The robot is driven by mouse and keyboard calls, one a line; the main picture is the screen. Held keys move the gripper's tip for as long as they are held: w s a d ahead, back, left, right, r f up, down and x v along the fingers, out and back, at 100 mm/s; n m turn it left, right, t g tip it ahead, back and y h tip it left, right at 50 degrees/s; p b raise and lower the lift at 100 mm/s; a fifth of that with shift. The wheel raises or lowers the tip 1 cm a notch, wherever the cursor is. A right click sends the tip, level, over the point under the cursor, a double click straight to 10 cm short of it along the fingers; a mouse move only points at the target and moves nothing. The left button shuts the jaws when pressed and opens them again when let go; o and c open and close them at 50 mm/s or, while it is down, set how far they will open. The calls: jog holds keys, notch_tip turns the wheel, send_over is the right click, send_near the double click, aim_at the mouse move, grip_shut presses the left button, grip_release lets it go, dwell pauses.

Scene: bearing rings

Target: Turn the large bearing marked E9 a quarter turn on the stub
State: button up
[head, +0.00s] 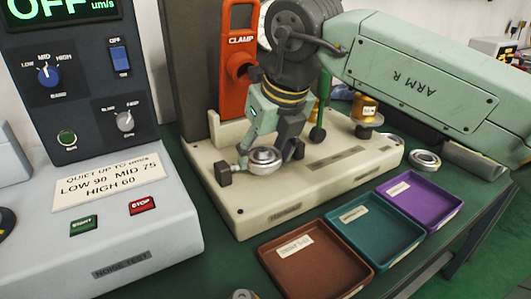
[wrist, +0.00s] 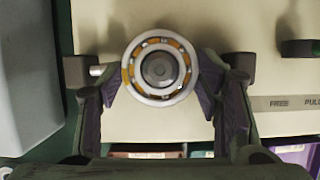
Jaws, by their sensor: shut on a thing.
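The large bearing (head: 262,156) sits on the stub at the front of the cream base plate. In the wrist view the bearing (wrist: 159,99) is a pale steel ring with orange-brown parts between its rings, and the dark round stub end (wrist: 159,68) shows in its bore. No E9 mark can be read. My gripper (head: 268,159) reaches down to the bearing. In the wrist view my gripper (wrist: 159,86) has one purple-padded finger on each side, shut on the outer ring.
A dark block (head: 223,174) stands just left of the bearing. The orange clamp (head: 236,65) rises behind. Brown (head: 318,270), teal (head: 374,238) and purple (head: 425,205) trays lie in front of the base plate. Another ring (head: 425,160) lies on the green table at right. The noise-test console (head: 150,245) fills the left.

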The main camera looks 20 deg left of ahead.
jog(key=shift+f+m+h+b, duration=0.15)
jog(key=shift+m+h+b, duration=0.2)
jog(key=shift+m, duration=0.25)
jog(key=shift+m, duration=0.6)
jog(key=shift+s+a, duration=0.1)
jog(key=shift+m+t+h, duration=0.25)
jog(key=shift+m+t, duration=0.05)
jog(key=shift+m, duration=0.3)
jog(key=o, duration=1.7)
